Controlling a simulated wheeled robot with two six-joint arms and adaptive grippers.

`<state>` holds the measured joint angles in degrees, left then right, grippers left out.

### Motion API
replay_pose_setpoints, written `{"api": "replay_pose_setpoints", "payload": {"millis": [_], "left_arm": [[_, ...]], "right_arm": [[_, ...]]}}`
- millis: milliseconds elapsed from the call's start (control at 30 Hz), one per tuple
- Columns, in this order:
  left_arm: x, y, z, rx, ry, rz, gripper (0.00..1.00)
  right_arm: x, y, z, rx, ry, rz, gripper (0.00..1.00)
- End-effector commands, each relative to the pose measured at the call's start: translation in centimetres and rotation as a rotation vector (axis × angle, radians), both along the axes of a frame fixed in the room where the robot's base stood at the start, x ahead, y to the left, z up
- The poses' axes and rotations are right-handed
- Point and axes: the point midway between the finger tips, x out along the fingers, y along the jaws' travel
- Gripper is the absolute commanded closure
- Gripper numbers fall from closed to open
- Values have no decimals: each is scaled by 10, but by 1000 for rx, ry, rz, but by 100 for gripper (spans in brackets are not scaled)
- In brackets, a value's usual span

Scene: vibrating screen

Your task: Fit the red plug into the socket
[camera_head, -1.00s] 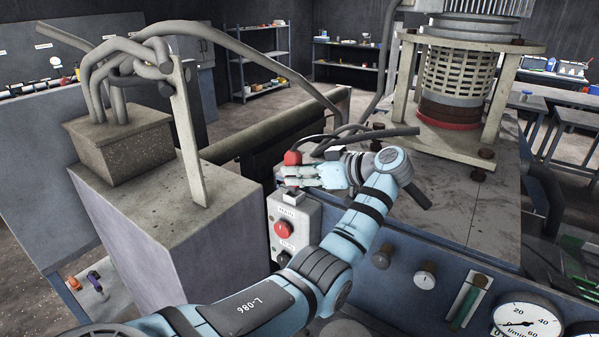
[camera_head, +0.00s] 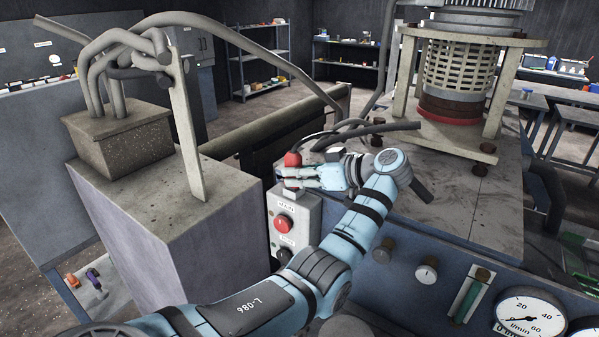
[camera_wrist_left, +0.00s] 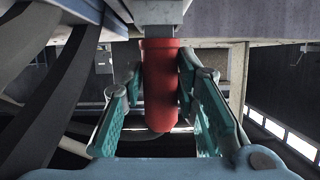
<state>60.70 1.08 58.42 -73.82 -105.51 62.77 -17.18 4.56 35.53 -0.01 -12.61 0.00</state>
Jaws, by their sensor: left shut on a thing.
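The red plug (camera_head: 293,159) stands upright between the fingers of my left gripper (camera_head: 291,177), its red top showing above them in the head view. In the left wrist view the plug (camera_wrist_left: 160,85) lies between the two teal finger pads of the gripper, which is shut on it. One end of the plug meets a light grey block (camera_wrist_left: 160,12), seemingly the socket. How deep it sits there I cannot tell. In the head view the fingers largely hide the socket on top of the grey switch box (camera_head: 309,226). My right gripper is not in view.
The switch box carries a red button (camera_head: 284,224) and a black knob. Thick grey cables (camera_head: 365,132) run behind the gripper. The sieve stack (camera_head: 455,80) stands at the right on the machine top. A concrete-like block (camera_head: 120,140) stands at the left.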

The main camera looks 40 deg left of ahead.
Motion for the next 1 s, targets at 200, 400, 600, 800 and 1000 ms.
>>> {"api": "replay_pose_setpoints", "payload": {"millis": [200, 400, 600, 800, 1000], "left_arm": [[0, 0, -7, 0, 0, 0, 100], [0, 0, -9, 0, 0, 0, 63], [0, 0, -8, 0, 0, 0, 49], [0, -2, -8, -1, 0, 0, 49], [5, -35, 4, -3, -1, -4, 49]], "right_arm": [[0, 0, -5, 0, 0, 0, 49], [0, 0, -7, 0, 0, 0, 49], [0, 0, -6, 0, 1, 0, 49], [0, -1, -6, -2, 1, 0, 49], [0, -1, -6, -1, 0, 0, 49]]}}
